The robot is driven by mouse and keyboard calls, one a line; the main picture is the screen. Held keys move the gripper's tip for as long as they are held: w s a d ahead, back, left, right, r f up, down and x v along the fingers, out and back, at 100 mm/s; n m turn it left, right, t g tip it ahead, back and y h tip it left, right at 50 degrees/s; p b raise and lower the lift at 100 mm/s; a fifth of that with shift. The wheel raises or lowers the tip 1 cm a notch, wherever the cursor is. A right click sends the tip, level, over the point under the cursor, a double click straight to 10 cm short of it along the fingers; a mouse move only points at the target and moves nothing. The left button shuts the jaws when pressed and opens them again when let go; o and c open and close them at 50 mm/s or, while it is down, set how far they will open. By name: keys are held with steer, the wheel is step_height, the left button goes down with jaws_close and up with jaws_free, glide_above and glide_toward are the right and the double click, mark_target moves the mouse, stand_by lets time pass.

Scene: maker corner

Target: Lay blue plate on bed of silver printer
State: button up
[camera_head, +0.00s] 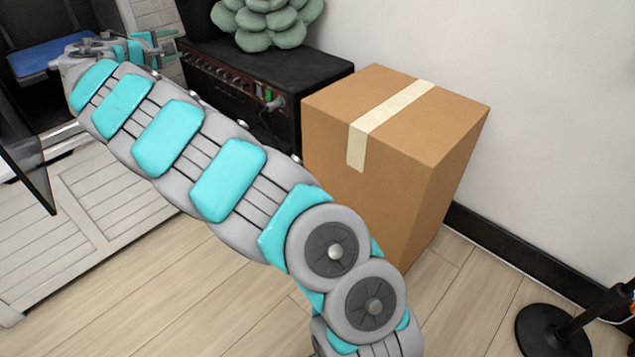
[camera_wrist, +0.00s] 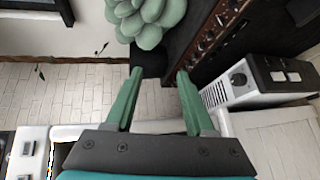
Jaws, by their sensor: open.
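A flat blue plate (camera_head: 48,58) lies inside a dark-interior, pale-framed machine at the upper left of the head view. I take this machine to be the printer (camera_head: 82,10), but cannot tell for sure that it is the silver one. My gripper (camera_head: 135,48) is to the right of the blue plate, at the machine's right side, partly hidden by my arm. In the wrist view, my gripper (camera_wrist: 156,85) has its two green fingers apart with nothing between them. The blue plate does not show there.
A black amplifier (camera_head: 245,85) with a green succulent-shaped cushion (camera_head: 268,22) stands right of my gripper. A taped cardboard box (camera_head: 390,150) stands beside it. A white-and-black unit with a dial (camera_wrist: 255,82) is at the wrist view's right. Pale floor (camera_head: 180,270) is free in front.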

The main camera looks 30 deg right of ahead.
steer(key=s+d+m+g+h, duration=0.1)
steer(key=s+d+m+g, duration=0.45)
steer(key=s+d, duration=1)
steer(key=s+d+f+m+g+y, duration=0.2)
steer(key=s+f+g, duration=0.15)
steer(key=s, duration=1.15)
steer(key=s+a+f+m+g+y, duration=0.1)
steer(key=s+a+f+y, duration=0.2)
steer(key=s, duration=0.8)
steer(key=s+a+f+m+g+y, duration=0.1)
steer(key=s+a+f, duration=0.5)
steer(key=s, duration=0.6)
steer(key=s+a+f+m+g+y, duration=0.1)
steer(key=s+a+f+y, duration=0.3)
steer(key=s, duration=0.7)
step_height(320, 180, down, 2)
steer(key=shift+s+a+f+g+y, duration=0.25)
steer(key=shift+s+a+g+y, duration=0.15)
steer(key=shift+a+g, duration=0.4)
steer(key=shift+w, duration=0.1)
